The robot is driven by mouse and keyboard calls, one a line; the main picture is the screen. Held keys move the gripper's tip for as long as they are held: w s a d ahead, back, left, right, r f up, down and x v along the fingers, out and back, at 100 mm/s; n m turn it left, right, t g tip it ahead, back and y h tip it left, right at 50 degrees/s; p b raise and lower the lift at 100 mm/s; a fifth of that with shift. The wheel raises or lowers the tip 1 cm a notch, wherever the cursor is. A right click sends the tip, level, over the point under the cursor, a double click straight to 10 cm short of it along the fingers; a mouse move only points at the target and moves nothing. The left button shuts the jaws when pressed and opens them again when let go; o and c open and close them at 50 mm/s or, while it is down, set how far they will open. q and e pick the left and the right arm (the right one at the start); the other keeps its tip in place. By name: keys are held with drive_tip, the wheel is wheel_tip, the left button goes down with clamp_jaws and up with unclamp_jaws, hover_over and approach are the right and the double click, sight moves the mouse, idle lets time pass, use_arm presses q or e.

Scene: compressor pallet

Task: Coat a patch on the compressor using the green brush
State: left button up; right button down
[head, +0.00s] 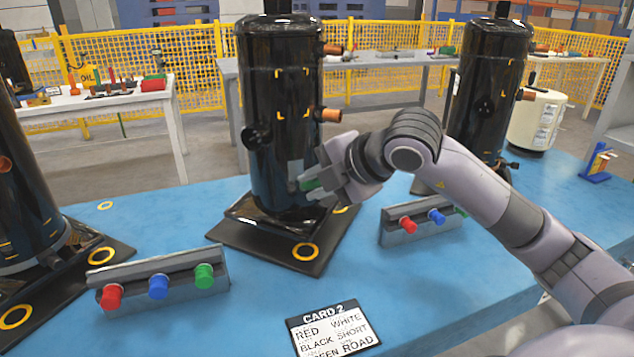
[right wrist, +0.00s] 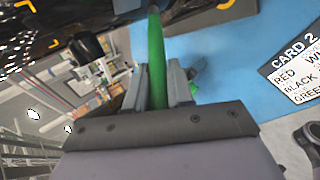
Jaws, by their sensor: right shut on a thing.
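The black compressor (head: 265,150) stands upright on its dark base plate (head: 240,245) in the middle of the blue pallet. Yellow corner marks frame a dark patch (head: 292,94) on its upper front. My right gripper (head: 308,190) is in front of the compressor's lower right side, below the patch. It is shut on the green brush (right wrist: 156,60), whose green handle stands between the two fingers in the right wrist view. In the head view only a little green shows at the fingers; the bristles are not clear. Whether the brush touches the compressor cannot be told. My left gripper is out of view.
A holder (head: 180,262) with red, blue and green ends stands front left, a similar holder (head: 395,238) right of centre. Other black compressors stand left (head: 25,190) and back right (head: 485,85). Copper stubs (head: 328,115) stick out from the middle one. A card (head: 333,333) lies in front.

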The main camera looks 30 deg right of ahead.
drive_tip(key=shift+w+d, duration=0.15)
drive_tip(key=shift+w, duration=0.6)
drive_tip(key=shift+r, duration=0.1)
drive_tip(key=shift+s+r+p, duration=0.15)
drive_tip(key=shift+r+p, duration=0.95)
drive_tip(key=shift+r, duration=0.55)
drive_tip(key=shift+r+p, duration=1.1)
drive_tip(key=shift+r, duration=0.5)
drive_tip(key=shift+f, duration=0.1)
wheel_tip(320, 180, down, 3)
drive_tip(key=b, duration=0.3)
drive_tip(key=shift+f+b, duration=0.2)
drive_tip(key=shift+b, duration=0.2)
wheel_tip(320, 180, down, 3)
drive_tip(key=b, duration=0.3)
drive_tip(key=shift+f, duration=0.1)
